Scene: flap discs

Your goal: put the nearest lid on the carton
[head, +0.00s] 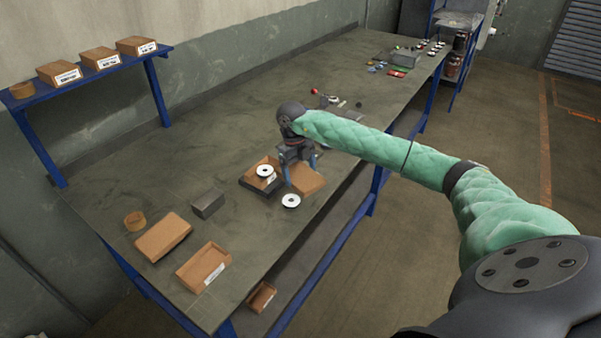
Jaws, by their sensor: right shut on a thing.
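The open brown carton (251,171) stands mid-table in a dark shallow holder (259,188), with a white flap disc (265,171) in it. My right gripper (300,170) is shut on a brown cardboard lid (308,183). The lid is tilted, just right of the carton and beside it, not over it. The gripper hides part of the lid and the carton's right side; whether they touch is not clear. Another flap disc (291,201) lies in front of the carton. My left gripper is out of view.
A brown lid-like box (163,237), an open labelled carton (203,268), a tape roll (135,221) and a grey block (208,204) are at the left. A small carton (262,296) sits below the table edge. A shelf (90,75) holds labelled cartons.

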